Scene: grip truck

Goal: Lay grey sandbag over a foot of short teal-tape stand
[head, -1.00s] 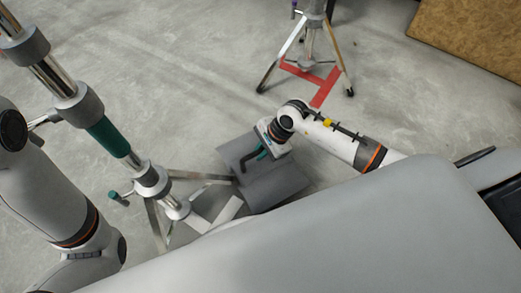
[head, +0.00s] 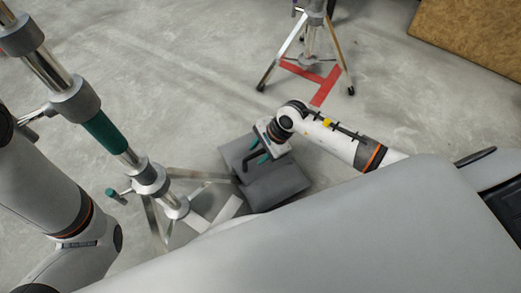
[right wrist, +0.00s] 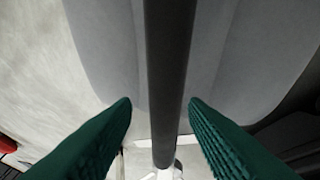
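The grey sandbag (head: 280,187) lies low by the teal-tape stand, its two lobes sagging to either side of a dark handle. The stand (head: 104,133) is upright at left, with a teal band on its column. One leg (head: 203,175) runs right to the bag's edge, where its foot end is hidden. My right gripper (head: 258,157) is above the bag. In the right wrist view its teal fingers (right wrist: 160,105) are apart, with the dark handle (right wrist: 168,70) between them and gaps on both sides. My left arm shows at left; its gripper is out of view.
White tape (head: 228,209) marks the floor beside the stand's base. Another stand (head: 313,40) stands at the back over red tape (head: 325,88). A wooden board (head: 470,35) is at upper right. The floor between the stands is clear.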

